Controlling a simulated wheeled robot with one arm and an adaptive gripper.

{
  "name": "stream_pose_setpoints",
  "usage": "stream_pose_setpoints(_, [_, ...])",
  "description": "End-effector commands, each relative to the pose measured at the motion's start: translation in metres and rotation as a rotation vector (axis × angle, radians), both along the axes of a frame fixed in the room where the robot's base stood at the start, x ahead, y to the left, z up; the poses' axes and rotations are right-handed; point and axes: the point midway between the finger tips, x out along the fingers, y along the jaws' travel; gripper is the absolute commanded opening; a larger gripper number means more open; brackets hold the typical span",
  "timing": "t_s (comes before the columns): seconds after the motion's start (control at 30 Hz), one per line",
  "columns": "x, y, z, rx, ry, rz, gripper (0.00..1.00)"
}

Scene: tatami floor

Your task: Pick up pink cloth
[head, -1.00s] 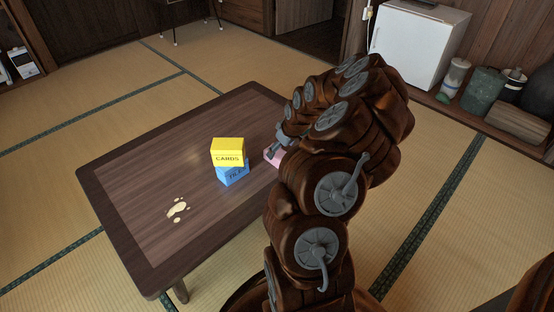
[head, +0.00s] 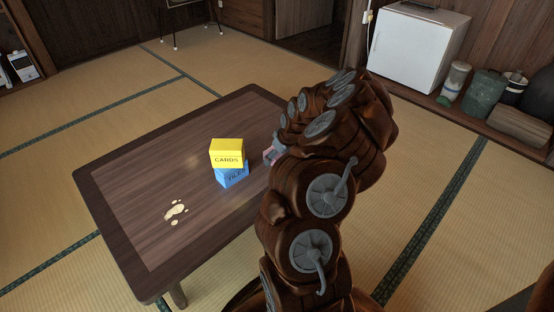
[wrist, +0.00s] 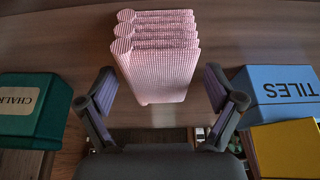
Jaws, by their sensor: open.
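The pink cloth (wrist: 160,65) is a folded, checked bundle on the dark wooden table (head: 140,255). In the wrist view it lies straight ahead, between and beyond my two fingers. My gripper (wrist: 160,88) is open, with one finger at each side of the cloth's near end and a gap on both sides.
A yellow cards box (head: 227,153) sits on a blue tiles box (head: 233,176), left of the arm. The wrist view shows a green chalk box (wrist: 32,108) on its left.

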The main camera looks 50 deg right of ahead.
Motion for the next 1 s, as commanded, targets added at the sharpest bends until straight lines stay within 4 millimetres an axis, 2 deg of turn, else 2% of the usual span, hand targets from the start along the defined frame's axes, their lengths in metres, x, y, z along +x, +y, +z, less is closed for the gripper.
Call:
stream_pose_setpoints(0.57, [-0.0002, -0.0001, -0.0039, 0.0, 0.001, 0.0, 0.92])
stream_pose_setpoints(1.0, [-0.0001, 0.0, -0.0038, 0.0, 0.001, 0.0, 0.46])
